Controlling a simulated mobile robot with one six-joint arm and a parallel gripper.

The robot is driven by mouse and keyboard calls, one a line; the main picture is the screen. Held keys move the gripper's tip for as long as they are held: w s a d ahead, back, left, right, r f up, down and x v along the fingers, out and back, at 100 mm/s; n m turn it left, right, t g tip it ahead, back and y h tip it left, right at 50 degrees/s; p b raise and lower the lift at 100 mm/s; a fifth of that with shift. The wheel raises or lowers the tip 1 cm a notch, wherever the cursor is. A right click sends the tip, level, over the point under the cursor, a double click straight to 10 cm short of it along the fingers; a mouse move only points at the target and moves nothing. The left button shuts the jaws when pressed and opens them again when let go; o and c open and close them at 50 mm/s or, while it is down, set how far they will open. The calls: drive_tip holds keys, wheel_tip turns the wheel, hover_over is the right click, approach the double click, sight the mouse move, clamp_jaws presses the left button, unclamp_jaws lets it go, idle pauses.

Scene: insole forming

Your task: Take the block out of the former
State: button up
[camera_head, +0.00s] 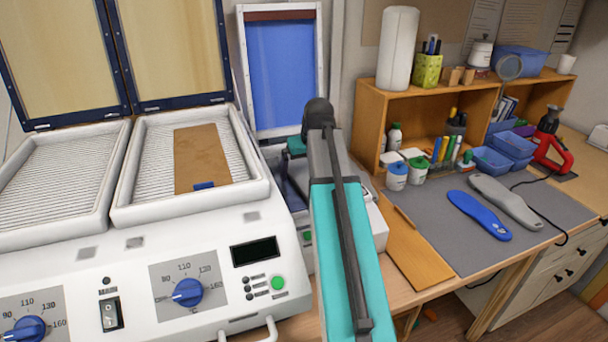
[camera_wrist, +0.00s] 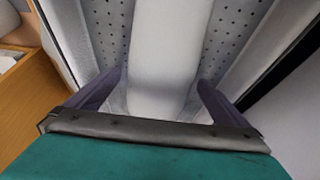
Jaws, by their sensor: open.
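In the wrist view, a long white block (camera_wrist: 165,40) with a rounded top stands on the grey perforated bed of the former (camera_wrist: 108,35). My gripper (camera_wrist: 160,82) is open, with one dark finger on each side of the block's near end. I cannot tell whether either finger touches it. In the head view, the former's lid with its blue membrane (camera_head: 283,88) stands open. My teal and grey arm reaches over the former (camera_head: 372,222) and hides much of it. The block and my gripper's fingers are hidden there.
A white heater (camera_head: 190,255) with open lids stands left; a brown sheet with a blue tab (camera_head: 202,160) lies in its right tray. Right are a wooden shelf (camera_head: 366,120), a grey mat (camera_head: 430,225), a blue insole (camera_head: 478,215) and a grey one (camera_head: 505,200).

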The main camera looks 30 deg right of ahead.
sight(305, 172)
idle(0.4)
drive_tip(key=c, duration=1.4)
drive_tip(key=shift+r, duration=0.15)
drive_tip(key=shift+c, duration=0.2)
wheel_tip(305, 172, up, 18)
drive_tip(key=b, duration=0.2)
